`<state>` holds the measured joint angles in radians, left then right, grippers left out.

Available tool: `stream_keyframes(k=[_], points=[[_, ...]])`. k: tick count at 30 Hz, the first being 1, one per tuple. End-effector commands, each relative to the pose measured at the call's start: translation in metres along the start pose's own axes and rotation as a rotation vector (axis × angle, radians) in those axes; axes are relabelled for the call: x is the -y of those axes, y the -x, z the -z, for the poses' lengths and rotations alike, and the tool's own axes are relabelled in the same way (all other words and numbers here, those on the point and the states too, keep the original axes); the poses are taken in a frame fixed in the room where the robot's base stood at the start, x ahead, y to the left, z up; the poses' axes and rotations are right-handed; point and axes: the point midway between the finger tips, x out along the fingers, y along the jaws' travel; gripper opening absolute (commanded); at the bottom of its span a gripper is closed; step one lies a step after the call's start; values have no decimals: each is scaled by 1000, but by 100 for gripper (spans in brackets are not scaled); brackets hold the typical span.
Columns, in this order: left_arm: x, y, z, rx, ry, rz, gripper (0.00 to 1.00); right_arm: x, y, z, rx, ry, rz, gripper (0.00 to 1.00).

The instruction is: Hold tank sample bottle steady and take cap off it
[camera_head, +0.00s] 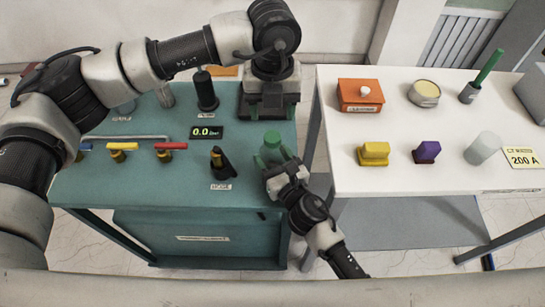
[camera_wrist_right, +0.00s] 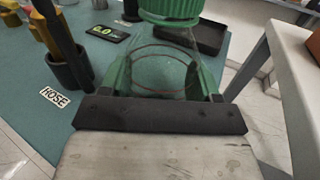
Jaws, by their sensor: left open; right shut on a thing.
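The tank sample bottle (camera_wrist_right: 160,75) is clear and stands upright at the right front of the teal table, with a ribbed green cap (camera_wrist_right: 170,10) on top. The cap also shows in the head view (camera_head: 272,138). My right gripper (camera_head: 277,164) is shut on the bottle body below the cap, one finger on each side, as the right wrist view shows. My left gripper (camera_head: 269,92) is open and points down behind the bottle, apart from the cap, over the table's back right.
A black tray (camera_wrist_right: 193,38) lies behind the bottle. A hose holder (camera_head: 220,163), a pressure display (camera_head: 207,133) and colored valve handles (camera_head: 122,147) stand to the left. A white table (camera_head: 400,125) with several items is on the right, across a gap.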

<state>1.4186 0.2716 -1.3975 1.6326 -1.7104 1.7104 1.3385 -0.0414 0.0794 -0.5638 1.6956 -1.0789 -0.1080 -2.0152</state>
Motion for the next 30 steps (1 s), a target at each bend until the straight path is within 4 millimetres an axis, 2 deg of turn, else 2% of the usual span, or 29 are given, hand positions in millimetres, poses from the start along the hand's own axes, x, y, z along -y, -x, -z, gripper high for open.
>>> stream_keyframes(k=[1, 3, 8, 11, 30], points=[[0, 0, 0, 0, -1, 0, 59, 0, 0, 0, -1, 0, 0, 11], [0, 0, 0, 0, -16, 0, 59, 0, 0, 0, -1, 0, 0, 1], [0, 0, 0, 0, -173, 0, 59, 0, 0, 1, -1, 0, 0, 0], [0, 0, 0, 0, -362, 0, 59, 0, 0, 1, -1, 0, 0, 0], [0, 0, 0, 0, -1846, 0, 59, 0, 0, 1, -2, -1, 0, 0]])
